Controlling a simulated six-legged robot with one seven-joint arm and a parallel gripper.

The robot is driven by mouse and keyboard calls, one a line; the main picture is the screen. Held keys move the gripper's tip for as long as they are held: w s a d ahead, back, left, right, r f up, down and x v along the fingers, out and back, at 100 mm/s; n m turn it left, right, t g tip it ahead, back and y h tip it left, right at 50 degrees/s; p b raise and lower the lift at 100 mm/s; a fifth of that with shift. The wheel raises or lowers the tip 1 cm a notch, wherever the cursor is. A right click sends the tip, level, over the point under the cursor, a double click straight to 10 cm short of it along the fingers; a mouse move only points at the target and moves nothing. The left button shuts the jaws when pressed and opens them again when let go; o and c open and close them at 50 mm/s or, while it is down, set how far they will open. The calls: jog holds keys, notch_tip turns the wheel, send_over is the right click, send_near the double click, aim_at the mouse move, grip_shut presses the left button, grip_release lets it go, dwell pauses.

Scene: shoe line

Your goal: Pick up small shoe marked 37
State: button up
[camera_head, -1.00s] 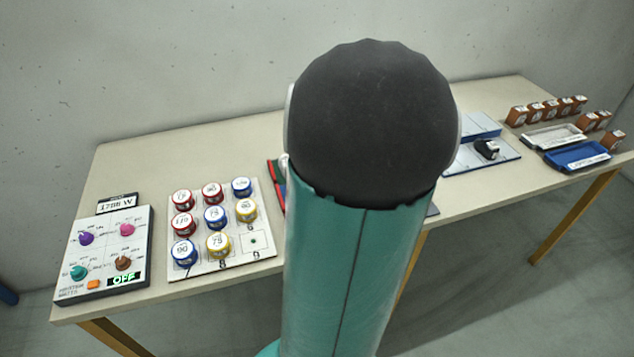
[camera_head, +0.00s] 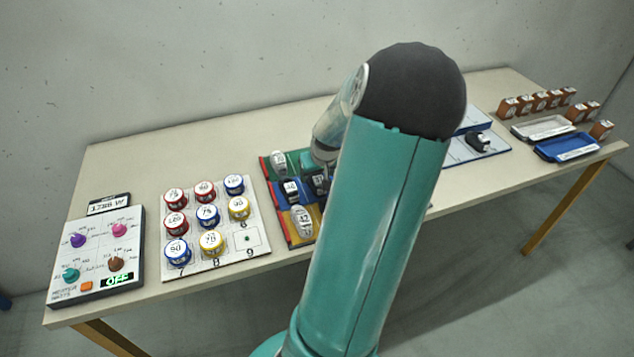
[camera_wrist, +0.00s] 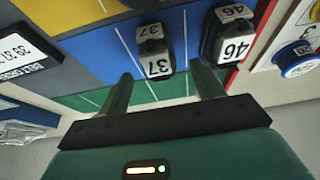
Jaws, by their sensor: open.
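The small black shoe marked 37 (camera_wrist: 155,52) stands on the blue part of a coloured board in the wrist view. It also shows in the head view (camera_head: 319,183), just below my arm's end and partly hidden by it. My gripper (camera_wrist: 164,84) is open and empty. Its two fingers point toward the shoe, one to each side of its near end, and the gap between them is clear. I cannot tell the height of the fingertips over the board. A larger dark shoe marked 46 (camera_wrist: 229,36) stands close on the right, near the right finger.
Other marked shoes, including a white one marked 42 (camera_head: 302,222), stand on the board. A panel of numbered round tins (camera_head: 250,243) lies left of it, and a knob box (camera_head: 100,255) further left. Trays (camera_head: 568,147) and small brown boxes are at the right.

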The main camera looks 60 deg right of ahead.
jog(key=shift+x, duration=1.15)
jog(key=shift+c, duration=0.3)
jog(key=c, duration=1)
jog(key=shift+r, duration=0.2)
